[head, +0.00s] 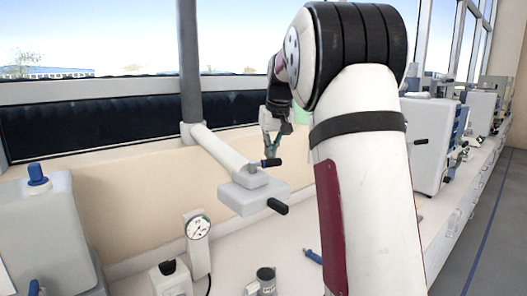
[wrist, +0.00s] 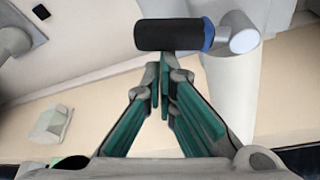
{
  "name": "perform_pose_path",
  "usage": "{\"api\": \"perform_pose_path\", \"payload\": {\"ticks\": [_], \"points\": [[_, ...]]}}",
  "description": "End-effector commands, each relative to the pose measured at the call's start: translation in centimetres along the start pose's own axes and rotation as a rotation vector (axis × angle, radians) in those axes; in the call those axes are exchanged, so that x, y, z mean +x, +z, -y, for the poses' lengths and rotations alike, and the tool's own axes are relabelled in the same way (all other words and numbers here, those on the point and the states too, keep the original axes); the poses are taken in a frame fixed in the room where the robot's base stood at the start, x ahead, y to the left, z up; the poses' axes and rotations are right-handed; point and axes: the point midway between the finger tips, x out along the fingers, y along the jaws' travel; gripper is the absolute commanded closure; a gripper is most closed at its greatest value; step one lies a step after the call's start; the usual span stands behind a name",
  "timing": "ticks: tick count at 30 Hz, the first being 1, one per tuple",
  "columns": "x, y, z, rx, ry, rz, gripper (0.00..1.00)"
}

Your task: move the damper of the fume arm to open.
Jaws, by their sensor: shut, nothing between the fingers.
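The fume arm (head: 219,149) is a white tube coming down from a grey post to a pale box-shaped hood (head: 240,199). The damper lever's black handle (head: 271,163) sticks out sideways near the tube's lower end. In the wrist view the black handle (wrist: 168,35) has a blue collar and a white round end beside the tube (wrist: 230,95). My gripper (head: 268,154) is just above the handle. In the wrist view my gripper (wrist: 164,68) is shut and empty, its tips close to the handle; I cannot tell whether they touch.
A second black handle (head: 278,206) sticks out from the hood. A dial gauge (head: 198,228), a dark cup (head: 266,277) and a blue-handled tool (head: 312,256) are on the bench below. Grey machines (head: 430,140) stand to the right. The window wall is behind.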

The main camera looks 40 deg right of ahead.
Motion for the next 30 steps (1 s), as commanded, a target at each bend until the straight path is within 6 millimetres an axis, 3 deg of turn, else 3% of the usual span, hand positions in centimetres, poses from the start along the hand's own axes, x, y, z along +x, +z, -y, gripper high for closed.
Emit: {"api": "perform_pose_path", "payload": {"ticks": [15,30], "points": [[-1.0,3.2,-0.6,0.459,0.163,0.001,1.0],[-2.0,6.0,0.1,0.863,0.303,0.002,1.0]]}}
